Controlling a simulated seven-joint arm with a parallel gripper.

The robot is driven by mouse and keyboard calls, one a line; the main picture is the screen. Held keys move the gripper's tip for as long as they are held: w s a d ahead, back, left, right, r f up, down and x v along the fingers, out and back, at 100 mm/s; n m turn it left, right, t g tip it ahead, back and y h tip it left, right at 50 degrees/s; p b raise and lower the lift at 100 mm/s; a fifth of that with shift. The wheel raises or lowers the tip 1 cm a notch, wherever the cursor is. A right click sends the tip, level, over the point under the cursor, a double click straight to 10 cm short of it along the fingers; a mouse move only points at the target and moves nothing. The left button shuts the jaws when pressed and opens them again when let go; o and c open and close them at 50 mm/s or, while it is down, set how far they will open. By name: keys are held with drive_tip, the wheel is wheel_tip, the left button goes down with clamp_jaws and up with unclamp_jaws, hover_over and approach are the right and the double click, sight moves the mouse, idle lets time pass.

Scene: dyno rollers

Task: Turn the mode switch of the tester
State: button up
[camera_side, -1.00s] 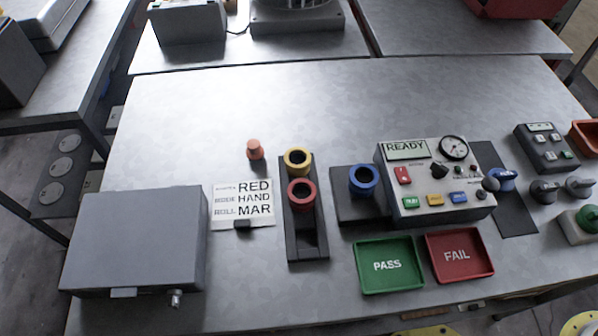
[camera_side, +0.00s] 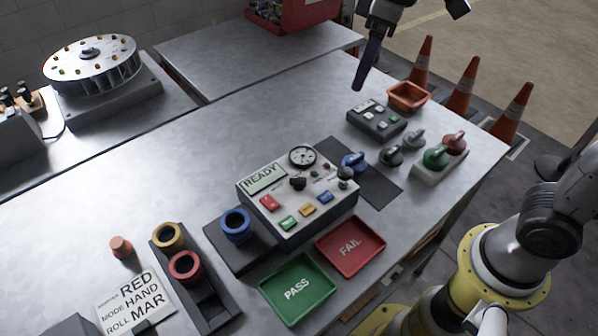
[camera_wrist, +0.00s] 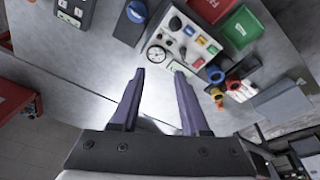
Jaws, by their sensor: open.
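The tester (camera_side: 283,222) is a grey box with a READY screen, a round dial, coloured buttons and knobs. A small black knob (camera_side: 298,183) below its dial looks like the mode switch; its exact setting is too small to tell. The tester also shows in the wrist view, where its dial (camera_wrist: 155,54) lies just beyond my fingertips. My gripper (camera_wrist: 159,72) is open and empty, with two purple fingers pointing towards the tester side. In the side view its purple finger (camera_side: 368,65) hangs above the far side of the table, well apart from the tester.
A card (camera_side: 135,302) reads RED, HAND, MAR. Green PASS (camera_side: 297,289) and red FAIL (camera_side: 350,246) trays lie before the tester. A blue ring (camera_side: 236,224) sits left of it. A button box (camera_side: 377,122) and an orange tray (camera_side: 408,96) stand behind right.

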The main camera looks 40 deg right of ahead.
drive_tip(key=w+a+f+n+g, duration=0.1)
drive_tip(key=w+a+f, duration=0.3)
drive_tip(key=a, duration=0.1)
drive_tip(key=n+g, duration=0.1)
hover_over(299, 178)
wheel_tip(299, 178, down, 5)
drive_tip(key=shift+h, duration=0.3)
wheel_tip(299, 178, down, 14)
drive_tip(key=shift+r, duration=0.25)
clamp_jaws()
